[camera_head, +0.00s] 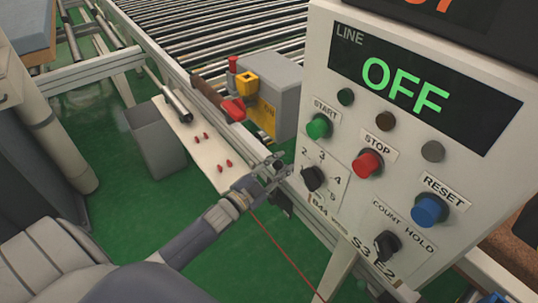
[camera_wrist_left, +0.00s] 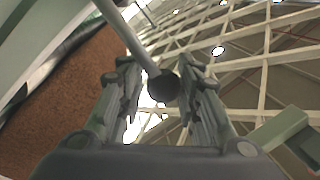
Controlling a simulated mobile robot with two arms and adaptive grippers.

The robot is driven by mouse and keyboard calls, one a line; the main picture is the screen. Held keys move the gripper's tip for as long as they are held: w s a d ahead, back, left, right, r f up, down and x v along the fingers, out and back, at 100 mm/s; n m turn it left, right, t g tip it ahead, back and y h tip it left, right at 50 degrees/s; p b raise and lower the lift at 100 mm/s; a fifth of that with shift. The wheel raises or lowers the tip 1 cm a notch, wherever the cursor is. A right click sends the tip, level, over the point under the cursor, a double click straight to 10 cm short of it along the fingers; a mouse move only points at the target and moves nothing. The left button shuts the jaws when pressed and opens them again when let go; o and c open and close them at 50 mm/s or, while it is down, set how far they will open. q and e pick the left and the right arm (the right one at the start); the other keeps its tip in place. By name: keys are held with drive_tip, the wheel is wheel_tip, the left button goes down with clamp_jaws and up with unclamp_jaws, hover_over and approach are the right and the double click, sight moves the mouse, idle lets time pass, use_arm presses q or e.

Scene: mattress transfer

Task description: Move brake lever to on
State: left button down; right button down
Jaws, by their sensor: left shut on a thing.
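My left gripper (camera_head: 272,168) reaches in from the lower left beside the roller line's side rail, just left of the control panel. In the left wrist view, a grey rod with a dark round knob (camera_wrist_left: 164,86) lies between the two fingers; I take it to be the brake lever. The gripper is shut on the lever at its knob end. In the head view the lever is hidden or too small to make out at the gripper. My right gripper is not in view.
The control panel (camera_head: 335,90) with an "OFF" display stands close on the right of the gripper. A white board with several small red pieces (camera_head: 201,137), a grey bin (camera_head: 155,140) and a grey box with red and yellow parts (camera_head: 275,88) lie beyond.

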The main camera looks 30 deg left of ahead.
use_arm(q)
drive_tip(key=s+d+f+m+b, duration=0.2)
drive_tip(key=d+m, duration=0.2)
drive_tip(key=d, duration=0.2)
drive_tip(key=shift+s+m+h, duration=0.25)
drive_tip(key=shift+m+h, duration=0.15)
drive_tip(key=shift+f, duration=0.1)
drive_tip(key=c, duration=1.1)
unclamp_jaws()
drive_tip(key=shift+s, duration=0.1)
drive_tip(key=v, duration=1.2)
drive_tip(key=shift+f, duration=0.1)
